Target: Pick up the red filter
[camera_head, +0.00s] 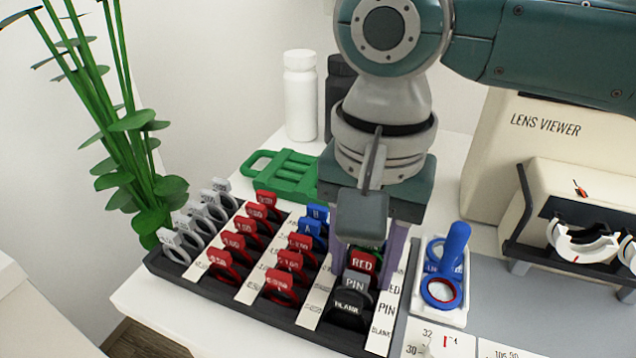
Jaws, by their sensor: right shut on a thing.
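The red filter (363,262), with a red tab marked RED, stands in the right-hand column of the black lens tray (262,327). My right gripper (367,252) comes down over it from above, with a purple-grey finger on each side. It is shut on the red filter's tab. The filter still appears to be at its slot; its lower part is hidden behind the PIN filter (357,284), so I cannot tell if it is lifted. The BLANK filter (348,308) stands in front. A green tab shows partly behind the red one. My left gripper is not in view.
Red lenses (279,287), blue-tabbed filters (312,229) and grey lenses (181,246) fill the other columns. A blue-handled tool (455,246) stands close on the right. Behind are a green rack (285,175), a white bottle (300,95) and the lens viewer (530,135).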

